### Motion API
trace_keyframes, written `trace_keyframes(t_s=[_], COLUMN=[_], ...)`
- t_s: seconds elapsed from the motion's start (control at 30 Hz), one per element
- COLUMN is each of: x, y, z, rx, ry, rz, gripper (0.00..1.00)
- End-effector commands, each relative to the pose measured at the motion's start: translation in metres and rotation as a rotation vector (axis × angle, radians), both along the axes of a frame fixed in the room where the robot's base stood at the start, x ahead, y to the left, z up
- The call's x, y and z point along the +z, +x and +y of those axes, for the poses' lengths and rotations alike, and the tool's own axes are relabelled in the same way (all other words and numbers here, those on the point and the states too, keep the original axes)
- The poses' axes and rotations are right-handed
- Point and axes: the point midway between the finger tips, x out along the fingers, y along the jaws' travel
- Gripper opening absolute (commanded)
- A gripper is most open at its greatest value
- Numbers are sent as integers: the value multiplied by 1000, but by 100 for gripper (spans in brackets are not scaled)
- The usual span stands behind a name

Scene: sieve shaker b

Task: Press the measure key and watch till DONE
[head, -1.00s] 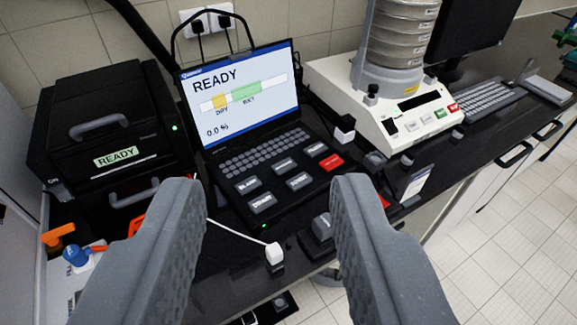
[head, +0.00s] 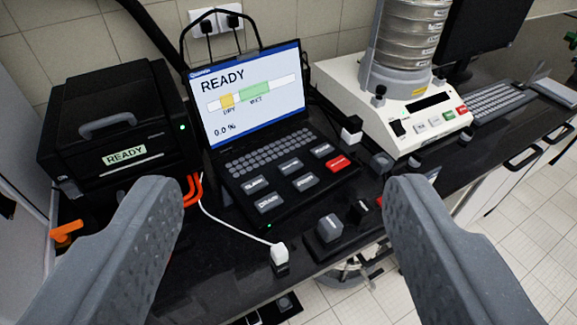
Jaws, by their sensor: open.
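A black laptop-like instrument (head: 232,202) stands on the dark bench. Its screen (head: 248,93) reads READY and 0.0 %, with a bar marked in yellow and green. Below its small keyboard are several grey keys and one red key (head: 338,163). The lettering on the keys is too small to read surely, so I cannot tell which is the measure key. My gripper (head: 285,185) is open and empty. Its two grey fingers stand wide apart in front of the instrument, with the keys showing between them. No finger appears to touch a key.
A black printer (head: 112,125) with a READY display stands at left. A white sieve shaker (head: 405,115) stands at right, its sieve stack above. A white cable plug (head: 280,255) and a grey-topped block (head: 328,228) lie near the front edge. An orange handle (head: 66,232) is at lower left.

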Motion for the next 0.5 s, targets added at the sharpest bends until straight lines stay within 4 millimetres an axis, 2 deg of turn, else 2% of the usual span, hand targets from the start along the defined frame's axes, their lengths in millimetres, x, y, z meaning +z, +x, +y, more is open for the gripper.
trace_keyframes(t_s=[0.17,0.2,0.4,0.5], x=[0,0,0,0], y=[0,0,0,0], z=[0,0,0,0], rx=[0,0,0,0], ry=[0,0,0,0], rz=[0,0,0,0], gripper=[60,57,2,0])
